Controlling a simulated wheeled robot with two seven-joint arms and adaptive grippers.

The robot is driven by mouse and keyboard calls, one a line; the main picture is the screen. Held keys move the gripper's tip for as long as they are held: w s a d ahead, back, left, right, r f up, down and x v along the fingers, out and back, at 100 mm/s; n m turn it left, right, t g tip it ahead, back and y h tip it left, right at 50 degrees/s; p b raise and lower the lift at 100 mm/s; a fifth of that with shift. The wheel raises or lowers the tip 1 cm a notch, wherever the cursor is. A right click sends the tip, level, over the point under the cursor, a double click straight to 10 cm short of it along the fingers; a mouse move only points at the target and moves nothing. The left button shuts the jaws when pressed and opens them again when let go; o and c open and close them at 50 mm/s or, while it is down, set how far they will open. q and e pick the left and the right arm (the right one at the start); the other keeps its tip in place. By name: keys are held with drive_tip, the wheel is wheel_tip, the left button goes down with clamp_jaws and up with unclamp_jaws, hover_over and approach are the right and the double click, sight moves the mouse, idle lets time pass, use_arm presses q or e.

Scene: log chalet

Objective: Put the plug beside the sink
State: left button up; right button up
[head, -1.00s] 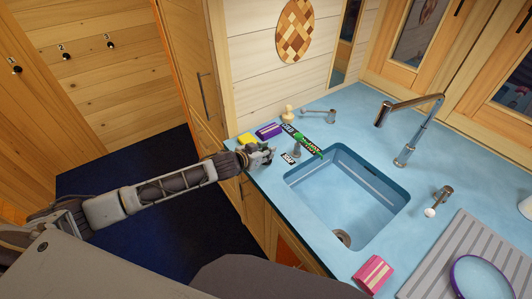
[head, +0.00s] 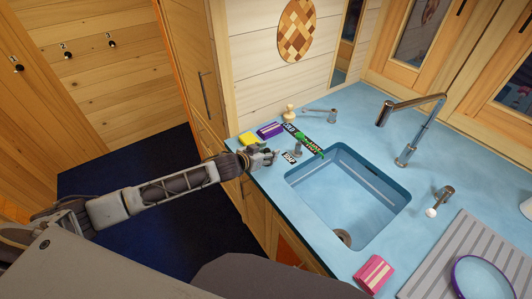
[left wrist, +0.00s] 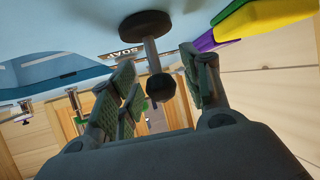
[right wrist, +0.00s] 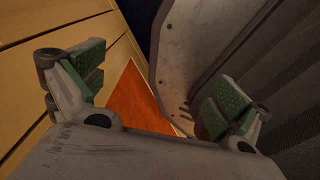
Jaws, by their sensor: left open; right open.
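The plug shows in the left wrist view as a dark round disc (left wrist: 146,23) with a metal stem and a dark knob (left wrist: 160,87). The disc is on the blue counter, and that view is upside down. My left gripper (left wrist: 155,88) is open, with its fingers on both sides of the knob and a gap on each side. In the head view my left gripper (head: 270,155) is over the counter's left edge and I cannot pick out the plug there. The sink (head: 345,200) lies to its right. My right gripper (right wrist: 155,95) is open and empty, low by wooden fronts.
Yellow (head: 247,138) and purple (head: 269,130) sponges sit behind. The tap (head: 420,130) stands behind the sink; a pink sponge (head: 374,274) lies in front.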

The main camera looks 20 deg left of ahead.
use_arm(q)
drive_tip(key=shift+r, duration=0.1)
drive_tip(key=b+v, duration=0.1)
drive_tip(key=v, duration=1.1)
idle(0.6)
idle(0.7)
